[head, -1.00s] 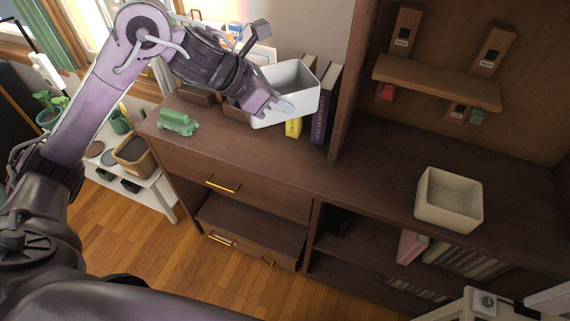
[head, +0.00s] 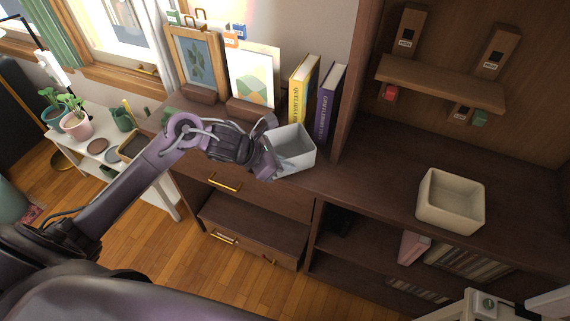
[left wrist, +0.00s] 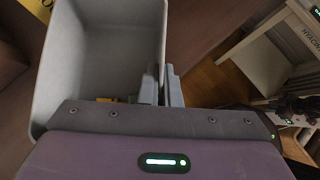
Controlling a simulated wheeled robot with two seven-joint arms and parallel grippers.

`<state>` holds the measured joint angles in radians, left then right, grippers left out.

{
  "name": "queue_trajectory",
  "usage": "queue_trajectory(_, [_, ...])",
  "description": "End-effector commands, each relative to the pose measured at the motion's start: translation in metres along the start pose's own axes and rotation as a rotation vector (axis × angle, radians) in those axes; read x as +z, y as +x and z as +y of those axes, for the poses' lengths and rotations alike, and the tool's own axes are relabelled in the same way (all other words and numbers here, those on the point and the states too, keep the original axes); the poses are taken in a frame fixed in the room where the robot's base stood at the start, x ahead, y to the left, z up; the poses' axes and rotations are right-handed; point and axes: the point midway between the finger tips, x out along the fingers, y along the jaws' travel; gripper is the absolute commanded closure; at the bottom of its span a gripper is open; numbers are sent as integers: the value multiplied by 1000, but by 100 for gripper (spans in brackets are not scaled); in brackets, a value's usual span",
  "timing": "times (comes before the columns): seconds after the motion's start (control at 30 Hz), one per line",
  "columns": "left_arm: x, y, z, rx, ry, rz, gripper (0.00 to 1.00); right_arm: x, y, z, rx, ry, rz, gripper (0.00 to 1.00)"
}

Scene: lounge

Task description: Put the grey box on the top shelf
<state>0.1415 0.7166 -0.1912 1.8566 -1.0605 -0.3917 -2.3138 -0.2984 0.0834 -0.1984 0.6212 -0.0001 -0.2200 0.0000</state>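The grey box (head: 296,155) is an open, light grey bin, tilted, over the front part of the cabinet top in the head view. I cannot tell whether it touches the cabinet. My left gripper (head: 268,163) is at its left side. In the left wrist view the fingers (left wrist: 161,88) are closed on one wall of the box (left wrist: 100,60), one finger inside and one outside. A small wooden shelf (head: 440,84) is fixed high on the bookcase back at the right. A dark shape with small lights in the left wrist view looks like my right gripper (left wrist: 297,108); its fingers are unclear.
A cream box (head: 450,203) stands on the lower ledge at the right. Two upright books (head: 327,103) and picture frames (head: 200,65) stand behind the grey box. The bookcase side panel (head: 352,85) rises to its right. The ledge between has free room.

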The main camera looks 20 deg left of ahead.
Motion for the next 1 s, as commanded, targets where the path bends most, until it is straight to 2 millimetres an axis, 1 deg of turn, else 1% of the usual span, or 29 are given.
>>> queue_trajectory(0.1, [-5, 6, 0, 2, -1, -2, 100, 0, -1, -2, -2, -1, 0, 75])
queue_trajectory(0.33, [-6, 6, 0, 2, 1, -2, 100, 0, 0, -6, -8, 0, -1, 75])
queue_trajectory(0.47, [-8, 9, 0, 2, 2, -2, 100, 1, 4, -7, -8, 0, -2, 75])
queue_trajectory(0.67, [-8, 8, 0, 1, 1, -1, 75, 2, 3, -7, -8, 0, -2, 75])
queue_trajectory(0.9, [-7, 8, 0, 1, 1, -1, 75, 2, 3, -6, -7, 0, -3, 75])
queue_trajectory(1.0, [-5, 6, 0, 1, 0, -1, 75, 2, -1, -5, -6, 0, -3, 75])
